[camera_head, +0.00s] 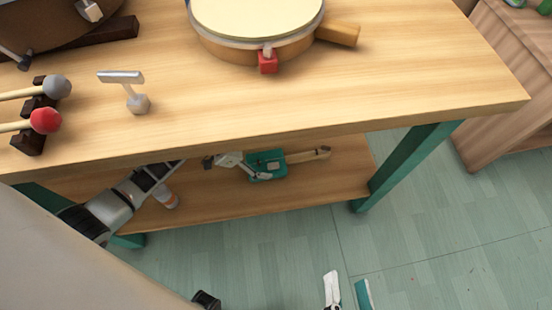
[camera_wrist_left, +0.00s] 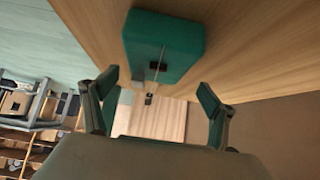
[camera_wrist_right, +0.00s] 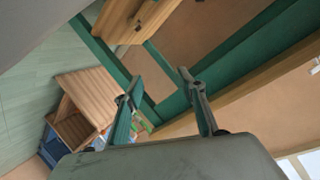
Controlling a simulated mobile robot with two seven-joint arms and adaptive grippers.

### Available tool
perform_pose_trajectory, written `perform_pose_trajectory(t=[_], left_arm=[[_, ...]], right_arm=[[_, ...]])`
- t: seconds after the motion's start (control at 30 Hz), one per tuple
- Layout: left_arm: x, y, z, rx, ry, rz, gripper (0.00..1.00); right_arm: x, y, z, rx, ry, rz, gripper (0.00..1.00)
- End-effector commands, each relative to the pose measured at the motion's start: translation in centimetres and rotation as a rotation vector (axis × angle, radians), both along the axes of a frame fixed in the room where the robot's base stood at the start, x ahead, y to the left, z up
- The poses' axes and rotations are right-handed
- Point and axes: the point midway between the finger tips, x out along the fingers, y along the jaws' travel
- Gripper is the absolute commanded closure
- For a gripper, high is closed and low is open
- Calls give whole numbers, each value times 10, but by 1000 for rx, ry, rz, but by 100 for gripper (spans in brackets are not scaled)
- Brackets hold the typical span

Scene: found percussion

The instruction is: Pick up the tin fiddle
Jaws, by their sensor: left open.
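The tin fiddle (camera_head: 268,160) lies on the lower wooden shelf in the head view. It has a teal tin body and a wooden neck that points right. My left gripper (camera_head: 250,168) reaches under the tabletop from the left and is at the fiddle's body. In the left wrist view the teal body of the tin fiddle (camera_wrist_left: 163,42) lies ahead of my open left fingers (camera_wrist_left: 160,88), with nothing between their tips. My right gripper (camera_head: 348,291) is low over the floor at the bottom of the head view. Its fingers (camera_wrist_right: 158,82) stand apart and empty.
The tabletop (camera_head: 400,80) overhangs the lower shelf (camera_head: 338,185). A teal table leg (camera_head: 410,165) stands to the right. On top are a drum (camera_head: 257,18), a small hammer-shaped object (camera_head: 121,77) and mallets with grey and red heads (camera_head: 45,121). A wooden cabinet (camera_head: 500,85) stands far right.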

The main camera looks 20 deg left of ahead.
Motion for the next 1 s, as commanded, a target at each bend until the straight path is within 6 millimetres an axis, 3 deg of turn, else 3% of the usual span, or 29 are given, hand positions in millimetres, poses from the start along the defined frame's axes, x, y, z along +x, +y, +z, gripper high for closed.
perform_pose_trajectory(t=[0.33, 0.7, 0.9, 1.0], left_arm=[[8, -30, -37, -2, 10, 4, 15], [17, -35, -38, 0, 1, 2, 15], [16, -35, -38, 0, 1, 2, 64], [17, -36, -37, 0, 1, 2, 64]], right_arm=[[-6, 16, -5, 186, 58, -83, 60], [-4, 19, 0, 238, 60, -106, 60], [-4, 19, 0, 236, 60, -106, 60], [-4, 18, -1, 235, 60, -105, 60]])
